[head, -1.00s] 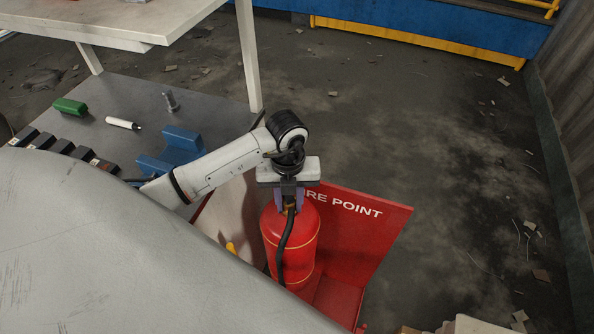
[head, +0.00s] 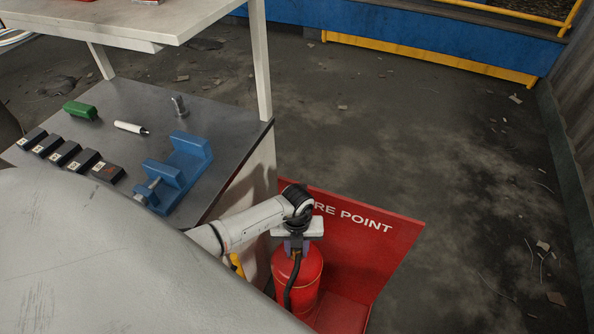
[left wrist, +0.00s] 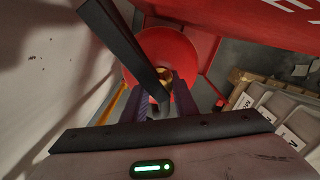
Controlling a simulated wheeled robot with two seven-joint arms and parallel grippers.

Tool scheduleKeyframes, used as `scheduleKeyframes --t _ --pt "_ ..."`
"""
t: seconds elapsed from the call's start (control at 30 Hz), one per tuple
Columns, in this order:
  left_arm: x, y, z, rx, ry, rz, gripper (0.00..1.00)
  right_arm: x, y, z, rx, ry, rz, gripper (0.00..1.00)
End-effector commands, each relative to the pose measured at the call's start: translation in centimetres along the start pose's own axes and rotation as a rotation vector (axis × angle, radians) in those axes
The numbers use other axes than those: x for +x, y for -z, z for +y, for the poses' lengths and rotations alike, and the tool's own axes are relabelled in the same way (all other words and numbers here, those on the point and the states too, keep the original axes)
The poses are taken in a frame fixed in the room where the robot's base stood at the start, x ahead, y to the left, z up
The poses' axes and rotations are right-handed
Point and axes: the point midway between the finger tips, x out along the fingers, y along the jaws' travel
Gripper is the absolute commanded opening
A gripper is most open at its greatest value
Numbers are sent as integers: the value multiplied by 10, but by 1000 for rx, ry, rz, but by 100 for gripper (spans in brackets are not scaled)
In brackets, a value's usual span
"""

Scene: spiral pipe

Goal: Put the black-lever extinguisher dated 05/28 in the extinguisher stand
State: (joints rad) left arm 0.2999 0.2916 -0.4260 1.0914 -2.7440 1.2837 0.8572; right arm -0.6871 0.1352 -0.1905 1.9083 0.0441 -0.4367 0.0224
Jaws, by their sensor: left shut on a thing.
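A red extinguisher (head: 309,272) with a black hose stands upright at the lower middle of the head view. My left gripper (head: 296,243) is above it and shut on its top. In the left wrist view my left gripper (left wrist: 158,103) points down at the red body (left wrist: 190,48), with the black hose crossing in front. The lever and date label cannot be made out. The red extinguisher stand (head: 372,247), lettered "RE POINT" where visible, rises behind and right of the extinguisher. I cannot tell whether the extinguisher's hidden bottom touches the stand. My right gripper is not in view.
A grey workbench (head: 130,100) at left holds a blue fixture (head: 182,168), a green cylinder (head: 80,110), a white marker-like rod (head: 131,128) and several black blocks (head: 66,153). Its side panel stands close left of the extinguisher. Open floor (head: 440,170) lies to the right.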

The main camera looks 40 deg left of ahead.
Motion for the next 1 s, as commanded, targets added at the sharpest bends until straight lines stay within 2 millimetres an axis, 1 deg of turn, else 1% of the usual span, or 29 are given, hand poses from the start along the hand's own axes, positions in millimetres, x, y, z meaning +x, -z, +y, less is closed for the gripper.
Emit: scheduleKeyframes --t 0.03,0.13,0.3,0.6,0.7,0.9,0.93,1.0 --pt "-3 -8 -8 -2 19 -14 0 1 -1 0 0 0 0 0" --pt "4 -9 -9 -1 20 -15 0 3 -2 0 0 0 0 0" --pt "10 -9 -9 -1 20 -15 0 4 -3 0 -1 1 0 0" --pt "42 -8 -9 -2 17 -13 0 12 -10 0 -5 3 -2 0" --pt "45 -8 -8 -1 17 -13 0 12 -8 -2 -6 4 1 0" --pt "45 -9 -9 0 19 -16 0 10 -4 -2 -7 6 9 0" --pt "55 0 -1 0 2 0 28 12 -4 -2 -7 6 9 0" --pt "55 0 -1 0 2 0 39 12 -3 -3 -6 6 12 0"
